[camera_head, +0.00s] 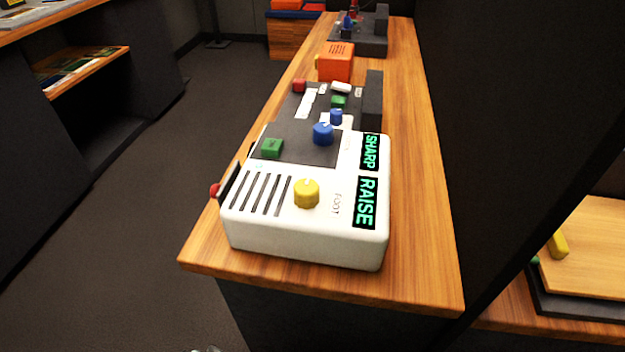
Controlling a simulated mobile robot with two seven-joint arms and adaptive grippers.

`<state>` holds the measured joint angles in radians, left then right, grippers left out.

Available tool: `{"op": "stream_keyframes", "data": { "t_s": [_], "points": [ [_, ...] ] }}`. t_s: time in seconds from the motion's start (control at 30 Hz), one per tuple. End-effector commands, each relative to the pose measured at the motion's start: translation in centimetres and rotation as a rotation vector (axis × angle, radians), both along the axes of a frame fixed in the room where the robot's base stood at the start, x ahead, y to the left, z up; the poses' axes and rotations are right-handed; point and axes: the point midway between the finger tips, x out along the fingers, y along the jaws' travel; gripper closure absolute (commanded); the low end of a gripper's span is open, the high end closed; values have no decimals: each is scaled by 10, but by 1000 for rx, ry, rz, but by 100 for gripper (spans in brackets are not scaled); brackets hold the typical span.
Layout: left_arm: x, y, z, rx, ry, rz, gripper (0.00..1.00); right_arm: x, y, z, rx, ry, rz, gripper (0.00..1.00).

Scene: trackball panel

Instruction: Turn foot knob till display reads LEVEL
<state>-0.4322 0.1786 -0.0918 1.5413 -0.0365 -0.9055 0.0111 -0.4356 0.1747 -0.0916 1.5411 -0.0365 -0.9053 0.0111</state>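The white panel box (300,240) stands near the front end of a long wooden counter. Its yellow knob (307,194) sits beside the printed word FOOT, with a light mark on its top. A display (365,203) to the right of that knob reads RAISE in green letters. A second display (371,152) behind it reads SHARP. A blue knob (323,134) and a green button (272,148) sit on the dark part of the panel. Neither of my grippers can be made out; a small pale shape at the bottom edge is too cut off to identify.
An orange box (336,62) and another dark device (361,42) stand farther back on the counter (425,230). A dark partition (510,110) rises along the right side. The grey floor (130,240) to the left is open. A red knob (215,190) sticks out at the panel's left side.

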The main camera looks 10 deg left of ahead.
Motion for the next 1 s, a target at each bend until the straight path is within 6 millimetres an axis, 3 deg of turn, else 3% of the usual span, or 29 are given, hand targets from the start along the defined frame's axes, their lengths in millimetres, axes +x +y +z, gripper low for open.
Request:
{"op": "stream_keyframes", "data": {
  "t_s": [0.83,1.0],
  "points": [
    [-10,0,-3,1,13,0,54,-2,-6,0,-10,3,5,100],
    [-3,1,-1,1,3,-1,54,-2,-6,0,-10,3,5,100]
  ]
}}
